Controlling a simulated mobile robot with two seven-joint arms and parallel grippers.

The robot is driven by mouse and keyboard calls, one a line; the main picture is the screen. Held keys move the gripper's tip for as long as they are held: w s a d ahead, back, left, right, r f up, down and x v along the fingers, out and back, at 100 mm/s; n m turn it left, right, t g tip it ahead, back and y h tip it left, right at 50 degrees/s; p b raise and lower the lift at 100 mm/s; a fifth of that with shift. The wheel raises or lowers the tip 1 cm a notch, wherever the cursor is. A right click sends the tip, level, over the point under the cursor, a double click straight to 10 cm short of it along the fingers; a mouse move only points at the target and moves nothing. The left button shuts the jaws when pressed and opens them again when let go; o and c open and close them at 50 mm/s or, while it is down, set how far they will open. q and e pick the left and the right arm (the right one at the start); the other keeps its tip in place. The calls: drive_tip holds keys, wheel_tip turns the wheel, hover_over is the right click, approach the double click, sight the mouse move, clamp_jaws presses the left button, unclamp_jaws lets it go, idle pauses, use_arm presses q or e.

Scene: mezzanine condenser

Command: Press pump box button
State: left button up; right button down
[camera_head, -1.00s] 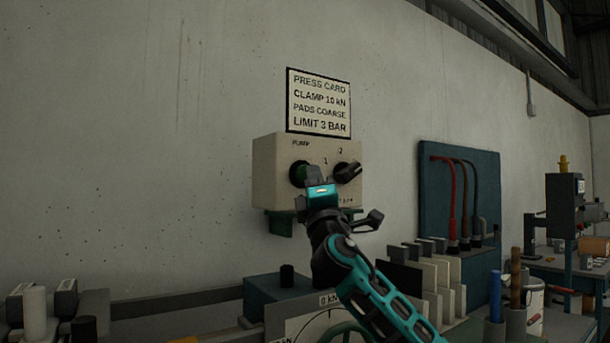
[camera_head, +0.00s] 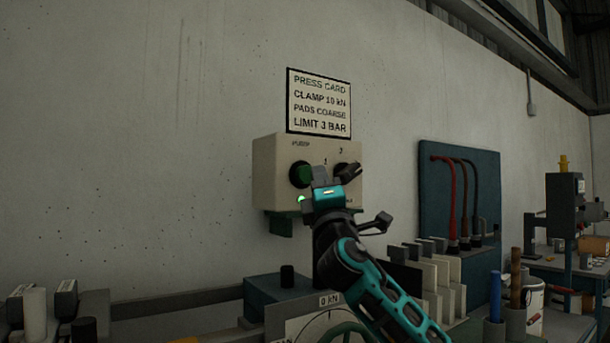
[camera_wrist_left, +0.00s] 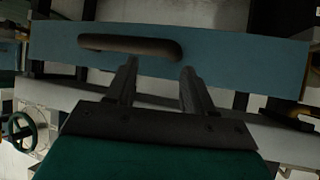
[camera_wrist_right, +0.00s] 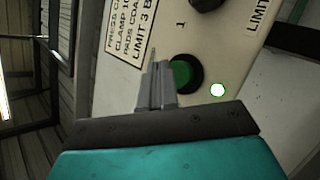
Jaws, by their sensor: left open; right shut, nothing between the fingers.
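The beige pump box (camera_head: 275,165) is on the wall below a printed card. Its green button (camera_head: 300,174), in a dark ring, is at the box's left; the green button (camera_wrist_right: 181,75) also shows in the right wrist view. A small lamp (camera_wrist_right: 218,90) beside it glows green-white. My right gripper (camera_head: 322,177) is shut and empty, in front of the box just right of the button. In the right wrist view its fingertips lie beside the button; I cannot tell whether they touch it. My left gripper (camera_wrist_left: 158,68) is open and empty, with a dark handle beyond its fingertips.
A black selector knob (camera_head: 347,172) sits on the box to the right of the button. The press card (camera_head: 318,101) is above. Below stand a dial gauge (camera_head: 305,325) and upright pale plates (camera_head: 440,280). A blue hose board (camera_head: 459,200) hangs to the right.

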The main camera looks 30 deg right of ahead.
drive_tip(key=s, duration=0.6)
drive_tip(key=shift+d, duration=0.25)
idle(0.3)
